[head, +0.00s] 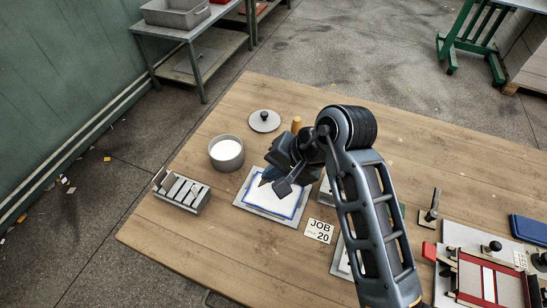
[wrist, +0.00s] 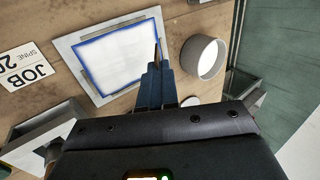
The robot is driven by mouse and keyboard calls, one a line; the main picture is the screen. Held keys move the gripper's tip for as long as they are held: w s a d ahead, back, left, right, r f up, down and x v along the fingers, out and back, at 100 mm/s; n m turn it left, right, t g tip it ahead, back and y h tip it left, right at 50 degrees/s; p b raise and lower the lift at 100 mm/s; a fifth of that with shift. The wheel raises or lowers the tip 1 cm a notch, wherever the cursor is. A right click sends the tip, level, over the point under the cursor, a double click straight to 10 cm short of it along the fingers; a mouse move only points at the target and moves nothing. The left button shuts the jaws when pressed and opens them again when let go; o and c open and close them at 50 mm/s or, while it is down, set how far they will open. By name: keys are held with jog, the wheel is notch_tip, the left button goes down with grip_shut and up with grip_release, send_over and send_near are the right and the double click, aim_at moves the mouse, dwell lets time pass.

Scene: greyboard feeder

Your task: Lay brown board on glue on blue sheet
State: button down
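A blue sheet (head: 252,208) lies on a pale grey board on the table, its middle covered with white glue (head: 277,200). In the wrist view the blue sheet (wrist: 82,60) shows as a blue border around the white glue (wrist: 118,55). My gripper (wrist: 157,72) is over the right part of it in that view. A thin brown piece, seemingly the brown board (wrist: 157,52) seen edge-on, sticks out past the closed fingertips. In the head view my gripper (head: 277,180) hides part of the sheet. Whether the board touches the glue I cannot tell.
A grey pot (head: 227,165) of white glue and a slotted rack (head: 181,192) stand left of the sheet. A round lid (head: 264,121) lies behind. A JOB 20 card (head: 320,231) lies in front. A red-and-white work piece (head: 487,283) sits at right.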

jog(key=shift+s+d+f+y, duration=0.15)
jog(key=shift+f+y, duration=0.35)
jog(key=shift+f, duration=0.7)
jog(key=shift+d+f+t+y+b, duration=0.1)
jog(key=shift+f+t+y+b, duration=0.15)
jog(key=shift+f+b, duration=0.45)
jog(key=shift+d+f+t+y+b, duration=0.15)
jog(key=shift+f+y+b, duration=0.15)
jog(key=shift+f, duration=0.65)
jog(key=f+y+b, duration=0.1)
jog(key=f+b, duration=0.1)
jog(key=b, duration=0.1)
jog(key=shift+s+d, duration=0.1)
jog(key=shift+b, duration=0.55)
jog(key=shift+d+t+y, duration=0.1)
jog(key=shift+t+y, duration=0.15)
jog(key=shift+t, duration=0.05)
jog(key=c, duration=1.8)
grip_release()
jog(key=o, duration=0.4)
jog(key=shift+o, duration=0.4)
jog(key=shift+o, duration=0.4)
